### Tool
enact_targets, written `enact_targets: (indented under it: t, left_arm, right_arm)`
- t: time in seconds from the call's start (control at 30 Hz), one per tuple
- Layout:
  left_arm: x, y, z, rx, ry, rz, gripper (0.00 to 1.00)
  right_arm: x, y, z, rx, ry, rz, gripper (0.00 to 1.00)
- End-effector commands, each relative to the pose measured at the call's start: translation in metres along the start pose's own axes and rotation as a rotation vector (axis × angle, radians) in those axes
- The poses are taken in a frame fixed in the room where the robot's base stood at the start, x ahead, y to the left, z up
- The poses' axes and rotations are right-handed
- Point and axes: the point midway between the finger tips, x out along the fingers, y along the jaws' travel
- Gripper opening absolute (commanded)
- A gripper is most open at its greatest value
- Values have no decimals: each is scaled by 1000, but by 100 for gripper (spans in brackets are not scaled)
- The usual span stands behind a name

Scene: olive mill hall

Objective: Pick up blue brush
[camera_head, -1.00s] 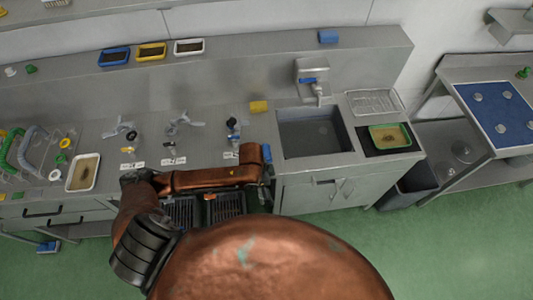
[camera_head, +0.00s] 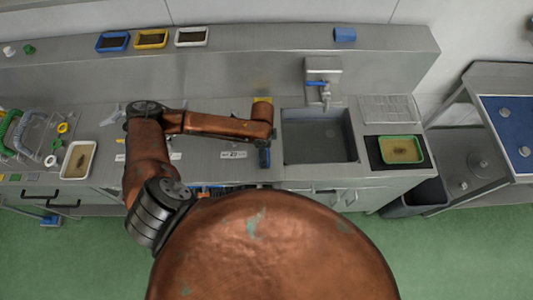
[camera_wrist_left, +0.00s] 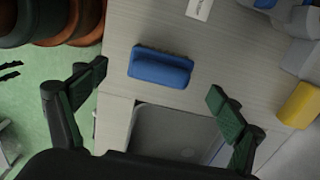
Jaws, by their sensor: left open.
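The blue brush (camera_wrist_left: 161,68) lies on the grey worktop beside the sink, between the fingers of my left gripper (camera_wrist_left: 157,83) as seen in the left wrist view, and still apart from them. The left gripper is open and empty above the worktop. In the head view a small blue piece of the brush (camera_head: 265,158) shows at the end of my left arm, left of the sink. My right gripper is not in view.
The sink (camera_head: 318,137) is beside the brush. A yellow block (camera_wrist_left: 300,105) stands farther back on the worktop, partly hidden in the head view. A white tray (camera_head: 93,160) is at left, a green tray (camera_head: 419,150) at right. The worktop's front edge is near the brush.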

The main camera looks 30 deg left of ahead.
Motion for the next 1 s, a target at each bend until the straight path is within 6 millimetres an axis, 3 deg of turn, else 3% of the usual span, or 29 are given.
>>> enact_targets:
  t: [0.1,0.27,0.37,0.5,0.63,0.77,1.0]
  left_arm:
    - [12,0,-2,2,-1,1,89]
    - [33,-3,-5,1,-2,2,89]
    - [48,-4,-5,0,-3,2,89]
    - [60,-4,-5,1,-1,0,89]
    - [62,-4,-4,0,0,-1,89]
    - [61,-4,-4,0,0,-1,88]
    - [61,-4,-4,0,0,-1,72]
  right_arm:
    - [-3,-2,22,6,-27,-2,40]
    - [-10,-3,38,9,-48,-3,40]
    - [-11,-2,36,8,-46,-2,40]
    - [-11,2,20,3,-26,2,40]
    - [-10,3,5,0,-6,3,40]
    - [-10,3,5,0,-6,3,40]
    - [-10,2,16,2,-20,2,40]
